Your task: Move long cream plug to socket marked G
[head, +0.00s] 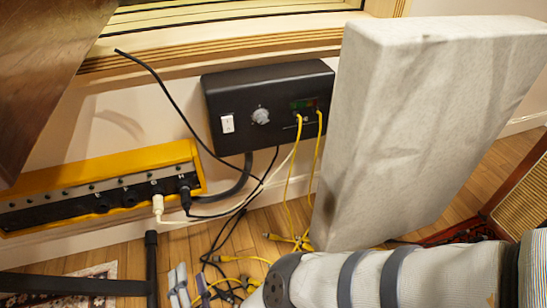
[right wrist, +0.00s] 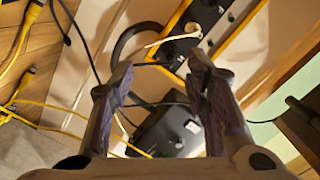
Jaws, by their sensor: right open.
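The long cream plug (head: 157,203) stands at the front of the yellow and black socket strip (head: 95,172) on the left, its pale cable running right. It also shows in the right wrist view (right wrist: 193,31), beyond my fingers. The plug sits below a small mark that looks like G; I cannot read the letters surely. My right gripper (head: 179,285) is low over the floor, below the strip and apart from the plug. In the right wrist view its two fingers (right wrist: 160,72) are spread with nothing held. My left gripper is out of view.
A black plug (head: 185,197) sits just right of the cream one. A black control box (head: 268,103) hangs on the wall with yellow cables below it. A pale panel (head: 415,120) stands at right. A black stand (head: 151,262) is near my right gripper.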

